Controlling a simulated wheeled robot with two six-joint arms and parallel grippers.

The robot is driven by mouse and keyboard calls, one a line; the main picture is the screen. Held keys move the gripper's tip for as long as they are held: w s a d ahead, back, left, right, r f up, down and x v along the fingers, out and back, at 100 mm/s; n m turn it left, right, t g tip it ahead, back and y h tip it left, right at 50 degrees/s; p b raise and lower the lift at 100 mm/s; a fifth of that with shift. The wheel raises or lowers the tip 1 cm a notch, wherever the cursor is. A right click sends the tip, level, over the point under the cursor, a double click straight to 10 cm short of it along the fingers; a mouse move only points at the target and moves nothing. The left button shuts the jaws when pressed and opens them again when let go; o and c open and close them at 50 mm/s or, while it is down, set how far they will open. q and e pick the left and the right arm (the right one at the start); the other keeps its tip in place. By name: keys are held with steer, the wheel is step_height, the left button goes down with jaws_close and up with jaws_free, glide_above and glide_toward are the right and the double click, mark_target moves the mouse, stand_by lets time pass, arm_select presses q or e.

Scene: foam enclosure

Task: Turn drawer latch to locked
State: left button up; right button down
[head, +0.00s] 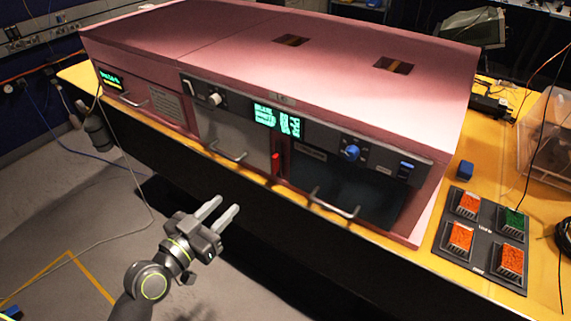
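A pink foam enclosure (290,62) sits on a yellow table, with a dark control panel along its front. A small red part (276,156), possibly the drawer latch, sits on the narrow strip between a grey front (230,140) and a dark front (345,185), each with a bar handle. Its exact setting is too small to tell. My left gripper (227,204) is below and left of the red part, in front of the table edge. Its two fingers are apart with nothing between them, and it touches nothing. My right gripper is not in view.
A blue knob (352,153), a white knob (215,99) and lit green displays (277,118) are on the panel. A pad with orange and green buttons (484,236) and a small blue block (464,170) lie at the right. Floor space before the table is open.

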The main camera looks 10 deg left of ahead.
arm_select(q)
steer(key=r, duration=0.1)
steer(key=p, duration=0.5)
glide_toward(273, 159)
steer(key=x, duration=0.8)
steer(key=shift+w+d, duration=0.2)
steer(key=shift+w, duration=0.45)
jaws_close()
